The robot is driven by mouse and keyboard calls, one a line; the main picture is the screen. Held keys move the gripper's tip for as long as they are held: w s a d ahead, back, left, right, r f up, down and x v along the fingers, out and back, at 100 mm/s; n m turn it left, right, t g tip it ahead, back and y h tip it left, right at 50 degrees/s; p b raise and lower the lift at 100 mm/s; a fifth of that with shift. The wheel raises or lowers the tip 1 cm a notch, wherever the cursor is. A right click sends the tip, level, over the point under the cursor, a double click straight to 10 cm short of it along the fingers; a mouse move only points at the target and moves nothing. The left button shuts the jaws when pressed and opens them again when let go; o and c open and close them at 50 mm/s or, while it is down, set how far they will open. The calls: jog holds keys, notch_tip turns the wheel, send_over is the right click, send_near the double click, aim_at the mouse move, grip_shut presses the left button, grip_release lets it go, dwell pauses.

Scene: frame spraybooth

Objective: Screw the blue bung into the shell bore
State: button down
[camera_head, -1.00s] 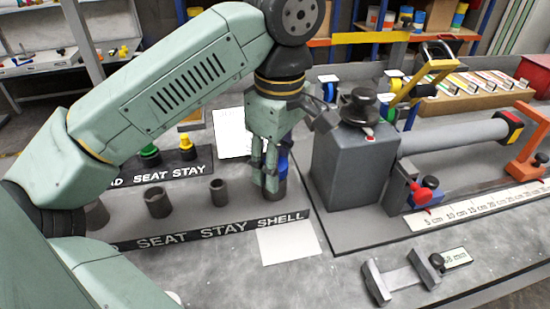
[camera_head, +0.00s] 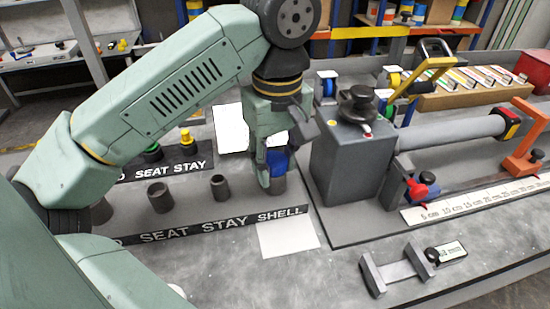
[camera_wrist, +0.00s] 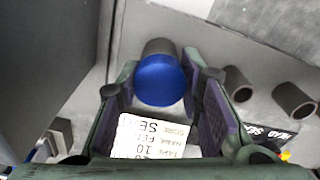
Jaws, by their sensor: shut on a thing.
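The blue bung (camera_head: 278,161) sits at the top of the right-most grey shell (camera_head: 279,184), which stands upright at the right end of the shell row. My gripper (camera_head: 267,174) points down over it, shut on the bung. In the wrist view the bung's round blue face (camera_wrist: 160,80) lies between the two finger pads, with the grey shell wall (camera_wrist: 158,47) directly beyond it. The bung hides the bore, so I cannot tell how deep it sits. My near finger covers part of the bung and shell in the head view.
Two open grey shells (camera_head: 220,187) and (camera_head: 160,197) stand to the left, behind a SEAT STAY SHELL strip (camera_head: 210,229). A large grey block (camera_head: 340,165) stands close on the right.

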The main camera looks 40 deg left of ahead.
jog(key=m, duration=0.3)
jog(key=shift+m, duration=0.3)
jog(key=m, duration=0.4)
jog(key=shift+m+p, duration=0.3)
jog(key=shift+p, duration=0.05)
jog(key=c, duration=1.4)
grip_release()
jog(key=shift+w, duration=0.1)
jog(key=shift+o, duration=0.2)
jog(key=shift+f, duration=0.1)
